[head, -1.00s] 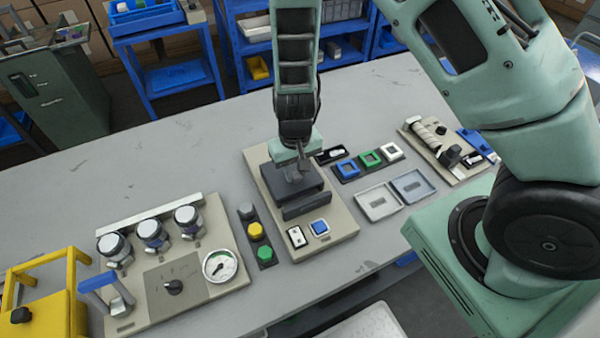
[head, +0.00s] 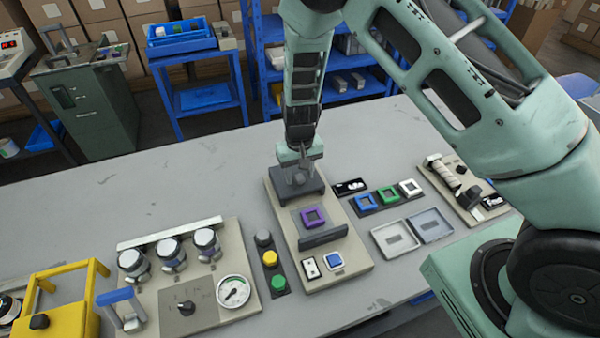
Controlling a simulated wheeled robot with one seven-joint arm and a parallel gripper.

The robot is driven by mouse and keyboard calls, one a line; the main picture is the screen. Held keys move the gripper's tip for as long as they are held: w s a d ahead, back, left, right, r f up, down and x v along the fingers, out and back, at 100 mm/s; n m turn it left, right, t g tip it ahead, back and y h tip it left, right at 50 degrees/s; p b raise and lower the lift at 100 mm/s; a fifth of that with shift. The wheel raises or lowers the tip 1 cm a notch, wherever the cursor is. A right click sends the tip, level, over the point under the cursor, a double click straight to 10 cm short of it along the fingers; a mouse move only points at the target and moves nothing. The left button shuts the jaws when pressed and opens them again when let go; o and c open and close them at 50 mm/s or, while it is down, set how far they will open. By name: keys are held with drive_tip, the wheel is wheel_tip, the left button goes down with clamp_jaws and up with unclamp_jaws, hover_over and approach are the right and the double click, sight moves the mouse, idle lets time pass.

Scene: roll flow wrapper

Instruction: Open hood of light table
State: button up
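The light table (head: 350,256) is a beige board in the middle of the bench, in the head view. Its dark grey hood (head: 313,188) stands at the far end of the board, with a round knob (head: 298,179) on top. A purple square frame (head: 313,217) lies uncovered on the board in front of the hood. A dark upright plate (head: 323,237) stands nearer to me. My gripper (head: 301,163) is down at the hood's knob. The fingers are small and partly hidden, so I cannot tell whether they are closed on it.
A panel with several jars and a gauge (head: 233,291) lies left, beside a strip of buttons (head: 270,258). Blue, green and white square frames (head: 388,196) and two grey trays (head: 395,240) lie right. A yellow box (head: 67,309) stands front left. The back left bench is clear.

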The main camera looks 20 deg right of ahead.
wheel_tip(320, 180, up, 17)
drive_tip(key=b, duration=0.3)
drive_tip(key=shift+r, duration=0.2)
drive_tip(key=shift+s, duration=0.1)
idle(0.4)
drive_tip(key=s+a+r+n+y, duration=0.15)
drive_tip(key=s+a, duration=0.25)
drive_tip(key=s, duration=0.5)
drive_tip(key=s+a+r+n, duration=0.3)
drive_tip(key=s, duration=0.6)
drive_tip(key=s+d+n, duration=0.1)
drive_tip(key=s+n, duration=0.2)
drive_tip(key=s, duration=0.9)
drive_tip(key=shift+h, duration=0.45)
